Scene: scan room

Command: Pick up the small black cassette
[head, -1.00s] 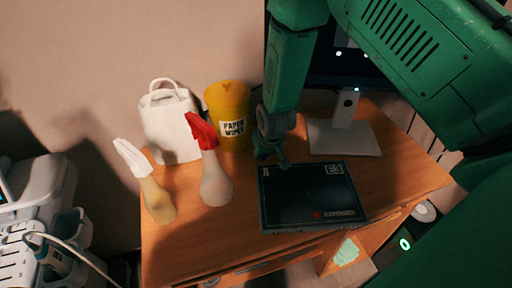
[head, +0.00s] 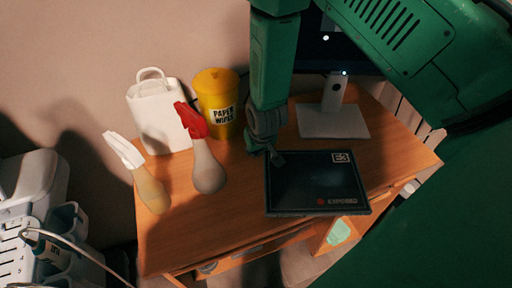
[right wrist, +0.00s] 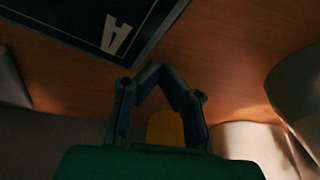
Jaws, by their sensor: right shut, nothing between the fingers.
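The black cassette (head: 318,184) is a flat dark panel with a red dot and the word EXPOSED, lying on the wooden desk in the head view. Part of it, with a large letter A, also shows at the upper left of the right wrist view (right wrist: 78,18). My right gripper (head: 276,158) is at the cassette's far left corner and hides the letter A in the head view. In the right wrist view its fingers (right wrist: 155,68) meet at the tips with nothing between them. I cannot tell whether they touch the cassette. My left gripper is not in view.
A spray bottle with a red top (head: 208,165), another with a white top (head: 150,188), a white bag (head: 160,117) and a yellow wipes tub (head: 214,103) stand left of the gripper. A monitor stand (head: 334,122) is behind the cassette. The desk's front left is clear.

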